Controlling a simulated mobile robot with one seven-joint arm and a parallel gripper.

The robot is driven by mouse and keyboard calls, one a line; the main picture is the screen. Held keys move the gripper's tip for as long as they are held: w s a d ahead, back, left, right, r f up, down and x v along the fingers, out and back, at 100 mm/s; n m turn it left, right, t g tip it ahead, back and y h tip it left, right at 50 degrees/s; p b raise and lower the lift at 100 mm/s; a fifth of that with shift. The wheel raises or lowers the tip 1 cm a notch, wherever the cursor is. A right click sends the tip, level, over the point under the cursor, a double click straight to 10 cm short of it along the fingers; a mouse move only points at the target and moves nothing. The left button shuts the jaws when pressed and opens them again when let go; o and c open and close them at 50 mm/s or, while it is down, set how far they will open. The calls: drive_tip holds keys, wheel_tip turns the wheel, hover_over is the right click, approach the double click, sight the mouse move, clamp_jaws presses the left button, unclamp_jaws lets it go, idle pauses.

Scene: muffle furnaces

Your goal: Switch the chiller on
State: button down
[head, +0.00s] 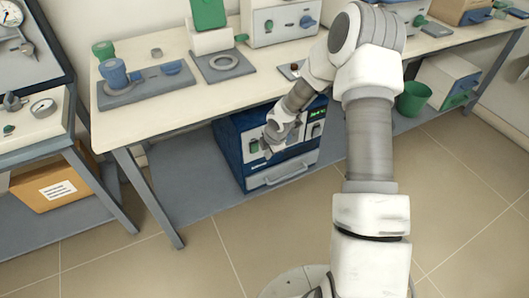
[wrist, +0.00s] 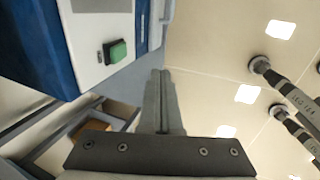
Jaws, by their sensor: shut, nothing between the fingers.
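The chiller (head: 232,165) is a blue box with a pale front, standing on the grey lower shelf under the bench. In the head view its front bears a green switch (head: 253,146), a small dark display with green marks (head: 317,114) and a lower handle (head: 283,175). The wrist view shows the green rocker switch (wrist: 118,51) in a black frame on the white front panel (wrist: 95,45). My gripper (wrist: 162,74) is shut and empty. Its fingertips are apart from the switch, to its right in the wrist view. In the head view my gripper (head: 268,150) is in front of the chiller, partly covering its front.
The bench top (head: 150,115) overhangs the chiller, close to my arm. A bench leg (head: 150,200) stands to the left. A green bin (head: 413,98) and a white box (head: 445,83) are to the right. A cardboard box (head: 48,187) is at far left. The floor in front is clear.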

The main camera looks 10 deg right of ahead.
drive_tip(key=shift+s+d+r, duration=0.2)
drive_tip(key=shift+s+r, duration=0.5)
drive_tip(key=shift+r, duration=0.35)
drive_tip(key=shift+r, duration=0.1)
